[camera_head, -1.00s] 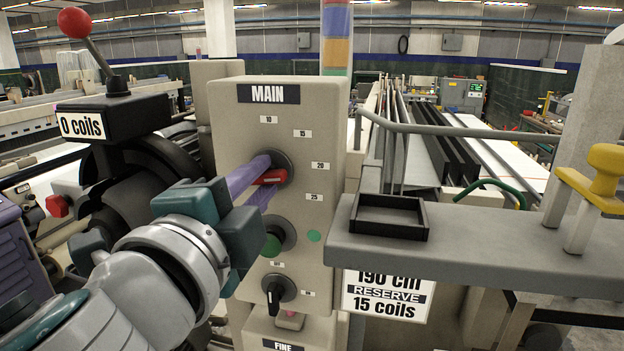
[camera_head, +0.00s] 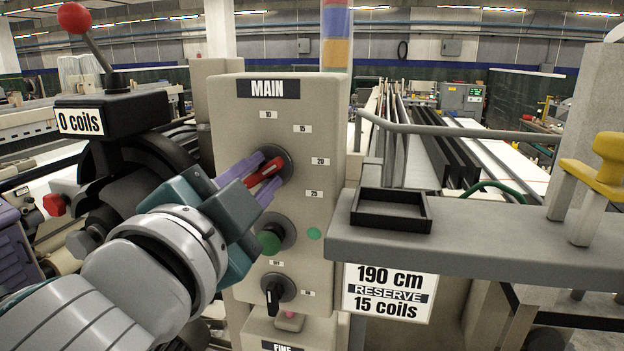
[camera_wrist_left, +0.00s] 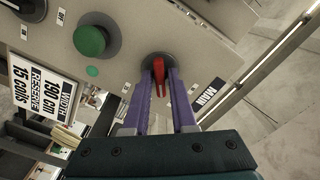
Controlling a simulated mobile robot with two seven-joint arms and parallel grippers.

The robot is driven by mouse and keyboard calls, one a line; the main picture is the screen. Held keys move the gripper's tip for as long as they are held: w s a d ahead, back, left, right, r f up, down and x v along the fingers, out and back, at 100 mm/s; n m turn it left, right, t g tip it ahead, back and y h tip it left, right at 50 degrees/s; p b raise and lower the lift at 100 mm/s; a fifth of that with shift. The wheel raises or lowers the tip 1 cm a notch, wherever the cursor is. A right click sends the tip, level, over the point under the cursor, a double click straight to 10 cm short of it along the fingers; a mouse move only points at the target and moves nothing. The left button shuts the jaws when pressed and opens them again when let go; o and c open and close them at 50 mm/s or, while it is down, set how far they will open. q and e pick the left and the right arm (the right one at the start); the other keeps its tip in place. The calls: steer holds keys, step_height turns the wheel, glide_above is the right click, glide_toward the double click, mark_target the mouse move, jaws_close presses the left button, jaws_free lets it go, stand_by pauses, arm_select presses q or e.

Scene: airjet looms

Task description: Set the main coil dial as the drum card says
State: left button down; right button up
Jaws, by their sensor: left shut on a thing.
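The main dial (camera_head: 287,158) is round and dark, on the beige panel under the MAIN label (camera_head: 268,89). Labels 10, 15, 20 and 25 run around it. Its red handle (camera_head: 264,173) slants up to the right, roughly between 15 and 20; the exact setting is unclear. My left gripper (camera_head: 253,182) has its purple fingers shut on the red handle (camera_wrist_left: 158,72), also seen in the left wrist view. A white card (camera_head: 389,293) reads 190 cm, reserve 15 coils. Another card (camera_head: 81,121) reads 0 coils. My right gripper is out of view.
Below the dial are a green button (camera_head: 269,241) and a black knob (camera_head: 274,291). A grey shelf (camera_head: 480,252) with a black tray (camera_head: 428,211) juts out at right. A red-balled lever (camera_head: 75,17) stands at left on a black box.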

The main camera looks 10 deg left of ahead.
arm_select(q)
steer(key=shift+n, duration=1.2)
steer(key=c, duration=0.9)
jaws_free()
